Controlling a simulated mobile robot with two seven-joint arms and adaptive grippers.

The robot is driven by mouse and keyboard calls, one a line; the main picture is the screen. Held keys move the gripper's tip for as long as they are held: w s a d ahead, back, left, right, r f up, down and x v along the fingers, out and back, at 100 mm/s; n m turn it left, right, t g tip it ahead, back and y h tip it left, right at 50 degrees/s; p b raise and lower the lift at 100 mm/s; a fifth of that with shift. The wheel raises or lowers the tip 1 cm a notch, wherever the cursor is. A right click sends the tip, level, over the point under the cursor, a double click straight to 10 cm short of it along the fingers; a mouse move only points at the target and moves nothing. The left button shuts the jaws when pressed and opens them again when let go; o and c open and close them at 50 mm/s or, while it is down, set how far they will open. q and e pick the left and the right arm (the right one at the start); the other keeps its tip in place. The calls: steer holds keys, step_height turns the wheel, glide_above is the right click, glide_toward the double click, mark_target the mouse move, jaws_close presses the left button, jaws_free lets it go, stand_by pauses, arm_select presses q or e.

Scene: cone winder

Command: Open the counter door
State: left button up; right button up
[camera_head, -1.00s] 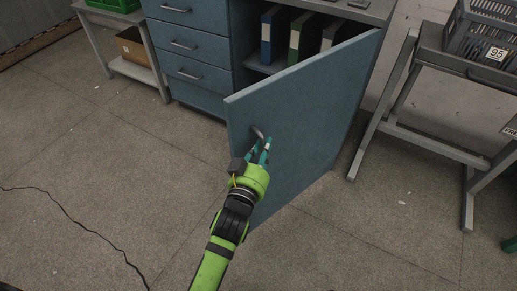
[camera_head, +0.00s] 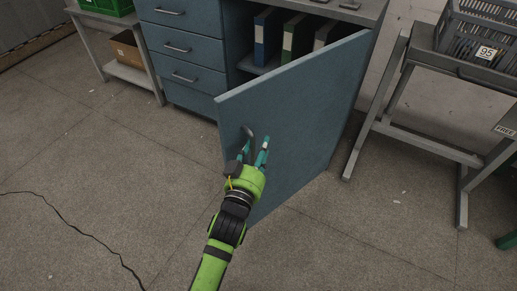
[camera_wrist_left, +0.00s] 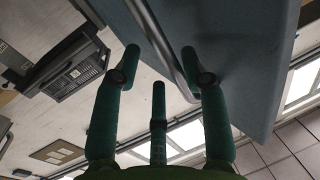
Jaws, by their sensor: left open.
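The blue counter door (camera_head: 305,110) stands swung well out from the counter (camera_head: 185,45), with the shelf inside exposed. Its curved metal handle (camera_head: 249,133) is near the door's free edge. My left gripper (camera_head: 255,149) is open in front of the door, just below the handle. In the left wrist view the green fingers (camera_wrist_left: 160,65) are spread, and the handle bar (camera_wrist_left: 165,45) runs close by the right finger. I cannot tell whether they touch. The door (camera_wrist_left: 240,50) fills the upper right there. My right gripper is in neither view.
Several binders (camera_head: 292,38) stand inside the counter. A metal stand (camera_head: 437,75) with a dark crate (camera_head: 480,40) is close on the right. A low shelf unit (camera_head: 135,72) with a cardboard box (camera_head: 125,45) is at the left. Floor (camera_head: 110,180) at the left is clear.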

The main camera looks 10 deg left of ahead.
arm_select(q)
steer(key=s+a, duration=0.2)
steer(key=s, duration=0.9)
steer(key=shift+s+a, duration=0.15)
steer(key=shift+s, duration=0.25)
